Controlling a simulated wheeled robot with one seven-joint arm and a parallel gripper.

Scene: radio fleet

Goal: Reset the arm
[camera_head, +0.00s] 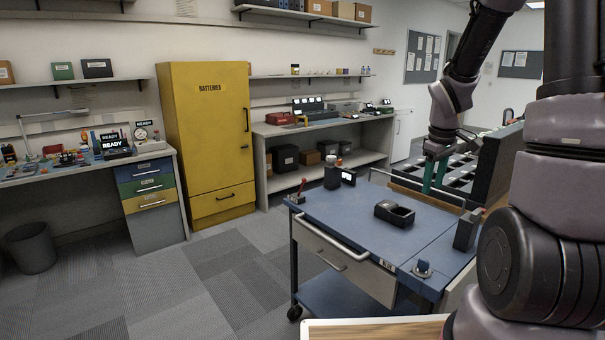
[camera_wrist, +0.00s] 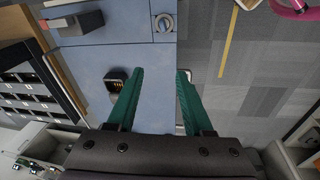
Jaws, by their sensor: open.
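My gripper (camera_head: 435,176) hangs above the far right part of the blue-topped cart (camera_head: 335,212) in the head view, its green fingers pointing down. In the wrist view my gripper (camera_wrist: 160,88) shows two green fingers spread apart with nothing between them. The black charger-like dock (camera_head: 394,213) lies on the cart top, apart from my gripper. In the wrist view the dock (camera_wrist: 115,80) is just left of the left finger. My arm runs up and over on the right of the head view.
A dark rack with pale compartments (camera_head: 460,172) is behind the cart. A yellow cabinet (camera_head: 208,150) stands at the back left.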

